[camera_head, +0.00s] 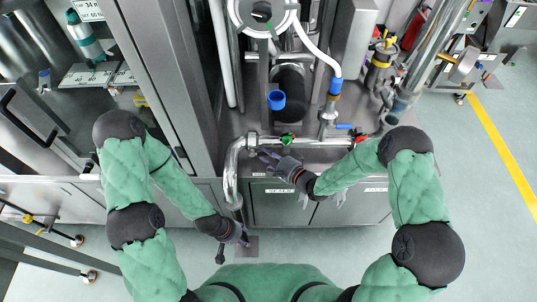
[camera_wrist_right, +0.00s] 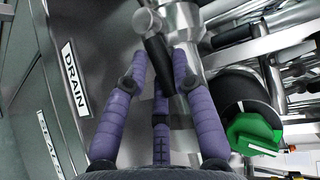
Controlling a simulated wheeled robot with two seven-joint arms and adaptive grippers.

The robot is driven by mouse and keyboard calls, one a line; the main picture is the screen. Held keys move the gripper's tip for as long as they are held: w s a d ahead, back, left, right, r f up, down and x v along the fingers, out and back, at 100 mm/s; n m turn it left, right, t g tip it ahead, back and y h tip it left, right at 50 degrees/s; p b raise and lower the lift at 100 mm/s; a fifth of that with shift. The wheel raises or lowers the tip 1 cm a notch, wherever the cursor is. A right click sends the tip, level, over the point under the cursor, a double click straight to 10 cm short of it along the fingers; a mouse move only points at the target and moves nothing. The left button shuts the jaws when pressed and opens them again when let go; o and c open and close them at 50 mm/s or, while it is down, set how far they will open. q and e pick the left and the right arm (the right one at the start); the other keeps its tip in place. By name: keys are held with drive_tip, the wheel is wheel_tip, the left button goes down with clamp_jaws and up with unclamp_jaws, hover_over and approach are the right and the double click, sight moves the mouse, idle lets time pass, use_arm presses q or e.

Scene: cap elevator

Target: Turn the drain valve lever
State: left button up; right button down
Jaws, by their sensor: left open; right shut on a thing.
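The drain valve lever (camera_wrist_right: 156,58) is a dark handle on a bright steel pipe fitting (camera_wrist_right: 184,24), seen at the top middle of the right wrist view. My right gripper (camera_wrist_right: 160,72) has its purple fingers around the lever and is shut on it. A "DRAIN" label (camera_wrist_right: 74,78) is on the steel panel to the left of the fingers. In the head view my right gripper (camera_head: 269,157) is at the steel pipe above the cabinet front, and the fingers hide the lever there. My left gripper (camera_head: 243,236) hangs low, open and empty, away from the valve.
A green valve handle (camera_wrist_right: 254,134) is close on the right of my right fingers. A bent steel pipe (camera_head: 231,172) runs down left of the right hand. A blue handle (camera_head: 338,126) and a red handle (camera_head: 361,138) sit to the right. The floor (camera_head: 508,150) at right is clear.

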drive_tip(key=r+n+h+p, duration=0.1)
drive_tip(key=r+h+p, duration=0.1)
drive_tip(key=p, duration=0.1)
drive_tip(key=shift+s+a+r+n+g+p, duration=0.1)
drive_tip(key=shift+a+r+n+g+p, duration=0.05)
drive_tip(key=shift+a+n+g+p, duration=0.2)
drive_tip(key=r+n+h+p, duration=0.1)
drive_tip(key=h, duration=0.1)
drive_tip(key=a+r+n+g+h+p, duration=0.1)
drive_tip(key=h+p, duration=0.1)
drive_tip(key=shift+a, duration=0.15)
drive_tip(key=a+n+h+p, duration=0.1)
drive_tip(key=p, duration=0.2)
drive_tip(key=r+h+p, duration=0.1)
drive_tip(key=h+p, duration=0.1)
drive_tip(key=a+n+h+p, duration=0.1)
drive_tip(key=p, duration=0.2)
drive_tip(key=shift+a+r+n+p, duration=0.15)
drive_tip(key=shift+a+n+p, duration=0.15)
drive_tip(key=shift+n+p, duration=0.05)
drive_tip(key=shift+a+n+h+p, duration=0.25)
drive_tip(key=shift+h+p, duration=0.4)
drive_tip(key=shift+a+n+h+p, duration=0.25)
drive_tip(key=shift+h+p, duration=0.35)
drive_tip(key=shift+h, duration=0.05)
drive_tip(key=c, duration=1)
unclamp_jaws()
